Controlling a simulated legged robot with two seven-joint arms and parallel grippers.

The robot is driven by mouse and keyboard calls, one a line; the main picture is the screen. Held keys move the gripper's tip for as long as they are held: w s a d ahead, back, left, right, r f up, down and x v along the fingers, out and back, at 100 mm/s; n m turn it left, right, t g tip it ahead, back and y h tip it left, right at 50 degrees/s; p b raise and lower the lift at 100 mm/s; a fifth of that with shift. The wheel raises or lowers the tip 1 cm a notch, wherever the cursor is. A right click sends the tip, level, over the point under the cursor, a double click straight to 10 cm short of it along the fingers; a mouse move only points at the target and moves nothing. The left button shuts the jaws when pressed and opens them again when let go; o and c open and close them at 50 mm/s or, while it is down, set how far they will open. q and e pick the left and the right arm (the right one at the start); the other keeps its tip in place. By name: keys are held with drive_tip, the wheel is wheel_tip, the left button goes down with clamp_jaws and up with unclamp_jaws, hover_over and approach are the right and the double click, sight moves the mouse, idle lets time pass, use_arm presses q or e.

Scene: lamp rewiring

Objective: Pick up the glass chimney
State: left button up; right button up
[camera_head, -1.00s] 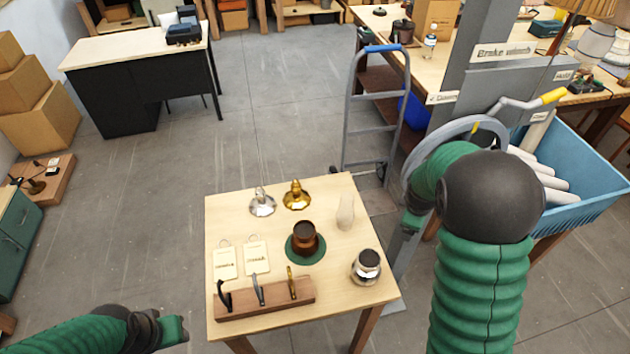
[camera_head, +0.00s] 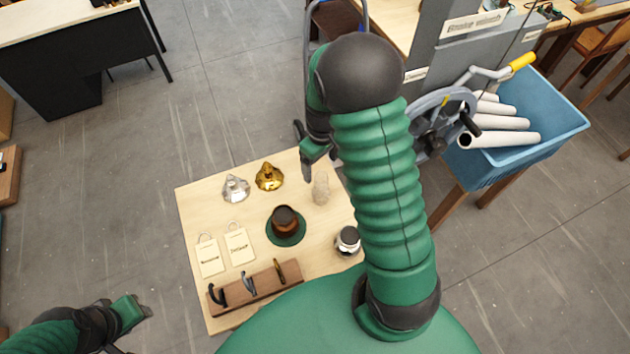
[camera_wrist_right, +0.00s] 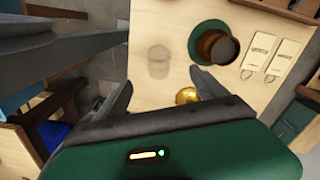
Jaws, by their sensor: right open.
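The glass chimney (camera_head: 320,188) is a pale, see-through piece standing on the small wooden table (camera_head: 195,207), near its back right edge. In the right wrist view the chimney (camera_wrist_right: 158,62) shows faintly between and beyond my fingertips. My right gripper (camera_head: 304,155) is open and empty, behind and slightly left of the chimney in the head view. The right wrist view shows its spread fingers (camera_wrist_right: 161,80), apart from the glass. My left gripper (camera_head: 142,312) is off the table at lower left; its jaw opening is unclear.
A silver fitting (camera_head: 235,188) and a brass fitting (camera_head: 269,177) stand left of the chimney. A brown pot (camera_head: 284,219) sits on a green mat. A jar (camera_head: 348,240) is at the right edge, partly beside my arm. A tool rack (camera_head: 258,285) lies in front.

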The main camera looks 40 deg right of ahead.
sight(320, 176)
drive_tip(key=f, duration=0.2)
drive_tip(key=s+f, duration=0.1)
drive_tip(key=f, duration=0.1)
drive_tip(key=shift+s+a+p, duration=0.15)
drive_tip(key=shift+p, duration=0.25)
drive_tip(key=f, duration=0.2)
drive_tip(key=w+f, duration=0.1)
drive_tip(key=f, duration=0.1)
drive_tip(key=shift+w+f+p, duration=0.1)
drive_tip(key=shift+w+p, duration=0.05)
drive_tip(key=shift+p, duration=0.2)
drive_tip(key=f, duration=0.1)
drive_tip(key=f+p, duration=0.1)
drive_tip(key=f, duration=0.1)
drive_tip(key=f+p, duration=0.1)
drive_tip(key=shift+d+f, duration=0.3)
drive_tip(key=shift+d, duration=0.1)
drive_tip(key=shift+f, duration=0.15)
use_arm(q)
drive_tip(key=v, duration=0.4)
drive_tip(key=shift+w+a+r, duration=0.1)
drive_tip(key=shift+r, duration=0.1)
use_arm(e)
drive_tip(key=shift+a, duration=0.15)
drive_tip(key=shift+c, duration=0.3)
drive_tip(key=c, duration=1.4)
